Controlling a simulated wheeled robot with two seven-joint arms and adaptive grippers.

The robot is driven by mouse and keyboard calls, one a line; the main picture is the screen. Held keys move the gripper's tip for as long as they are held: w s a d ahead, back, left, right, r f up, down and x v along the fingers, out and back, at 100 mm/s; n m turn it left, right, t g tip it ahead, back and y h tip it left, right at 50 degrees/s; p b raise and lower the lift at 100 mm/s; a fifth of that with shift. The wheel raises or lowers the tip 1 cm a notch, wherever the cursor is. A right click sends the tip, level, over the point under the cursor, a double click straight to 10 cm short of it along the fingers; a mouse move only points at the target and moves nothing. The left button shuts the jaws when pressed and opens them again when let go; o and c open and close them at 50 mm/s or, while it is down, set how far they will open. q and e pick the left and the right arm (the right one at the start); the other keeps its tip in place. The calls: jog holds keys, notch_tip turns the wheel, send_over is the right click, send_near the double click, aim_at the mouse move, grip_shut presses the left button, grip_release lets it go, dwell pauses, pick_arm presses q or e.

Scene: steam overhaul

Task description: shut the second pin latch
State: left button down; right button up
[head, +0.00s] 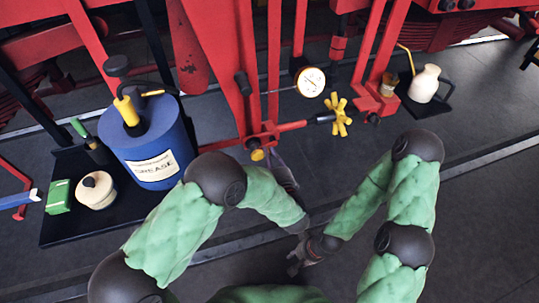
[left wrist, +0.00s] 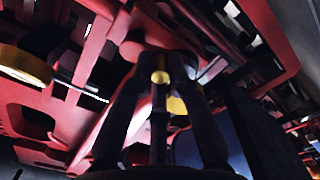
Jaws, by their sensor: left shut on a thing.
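My left gripper (head: 280,163) is up at a red bracket low on the red frame, beside a yellow-ended pin latch (head: 257,154). In the left wrist view its two dark fingers (left wrist: 163,68) close in around a dark pin with a round yellow end (left wrist: 160,77). I take this to be the pin latch; the fingers hide the exact contact. My right gripper (head: 297,262) hangs lower, over the dark floor, away from the latch. Its fingers are too small and dark to read.
A blue grease drum (head: 150,150) and a cream pot (head: 96,190) stand on a black tray (head: 60,232) at left. A gauge (head: 310,82) and yellow valve handwheel (head: 339,116) sit right of the latch. A cream jug (head: 424,84) stands further right. The lower right floor is clear.

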pick_arm(q)
jog(key=shift+a+r, duration=0.1)
jog(key=shift+r, duration=0.15)
dwell(0.3)
jog(key=shift+w+r, duration=0.15)
jog(key=shift+r, duration=0.5)
jog(key=shift+a+r+p, duration=0.1)
jog(key=shift+r+p, duration=0.2)
jog(key=shift+r, duration=0.4)
jog(key=c, duration=1.4)
grip_release()
jog(key=shift+o, duration=0.2)
jog(key=shift+f, duration=0.1)
